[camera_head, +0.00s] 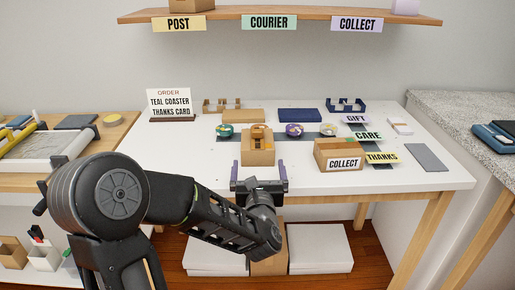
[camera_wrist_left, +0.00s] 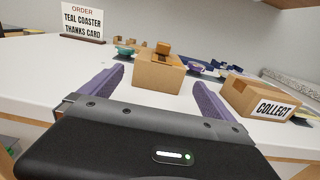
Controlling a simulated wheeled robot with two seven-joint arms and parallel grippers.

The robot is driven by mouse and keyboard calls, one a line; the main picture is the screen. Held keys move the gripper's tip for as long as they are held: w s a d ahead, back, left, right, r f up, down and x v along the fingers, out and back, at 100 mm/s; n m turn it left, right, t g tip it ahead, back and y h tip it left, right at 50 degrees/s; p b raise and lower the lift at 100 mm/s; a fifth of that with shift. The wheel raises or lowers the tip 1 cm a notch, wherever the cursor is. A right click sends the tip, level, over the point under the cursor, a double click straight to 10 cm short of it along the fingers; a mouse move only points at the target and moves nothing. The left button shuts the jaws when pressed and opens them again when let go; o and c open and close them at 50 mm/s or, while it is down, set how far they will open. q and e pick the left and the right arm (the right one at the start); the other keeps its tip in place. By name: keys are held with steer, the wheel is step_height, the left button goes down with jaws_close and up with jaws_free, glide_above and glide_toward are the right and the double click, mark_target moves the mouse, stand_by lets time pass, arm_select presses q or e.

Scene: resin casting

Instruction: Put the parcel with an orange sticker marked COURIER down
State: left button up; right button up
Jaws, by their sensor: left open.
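A plain brown cardboard box (camera_head: 257,157) stands near the table's front edge, with a small brown object (camera_head: 258,131) on top. It also shows in the left wrist view (camera_wrist_left: 157,78). I can read no COURIER mark on it, and an orange sticker is not clear. A parcel marked COLLECT (camera_head: 345,163) stands to its right. A COURIER sign (camera_head: 269,22) hangs on the wall shelf. My left gripper (camera_head: 259,172) is open and empty in front of the plain box, its purple fingers apart and pointing toward it. My right gripper is not in view.
The white table (camera_head: 188,160) is clear at the left front. Small coloured bowls (camera_head: 294,130), word tags (camera_head: 368,136) and a grey slab (camera_head: 427,157) lie around the parcels. An order sign (camera_head: 171,104) stands back left. White boxes (camera_head: 320,247) sit under the table.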

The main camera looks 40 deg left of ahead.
mark_target(257, 140)
arm_select(q)
steer(key=x, duration=0.6)
steer(key=shift+w+a+f, duration=0.1)
steer(key=shift+w+a, duration=0.15)
steer(key=shift+w, duration=0.1)
steer(key=shift+r+x, duration=0.15)
steer(key=shift+x, duration=1.15)
steer(key=shift+r+x, duration=0.1)
steer(key=shift+x, duration=1.25)
steer(key=shift+r, duration=0.1)
steer(key=c, duration=1.6)
step_height(257, 140, up, 10)
steer(key=shift+p, duration=0.75)
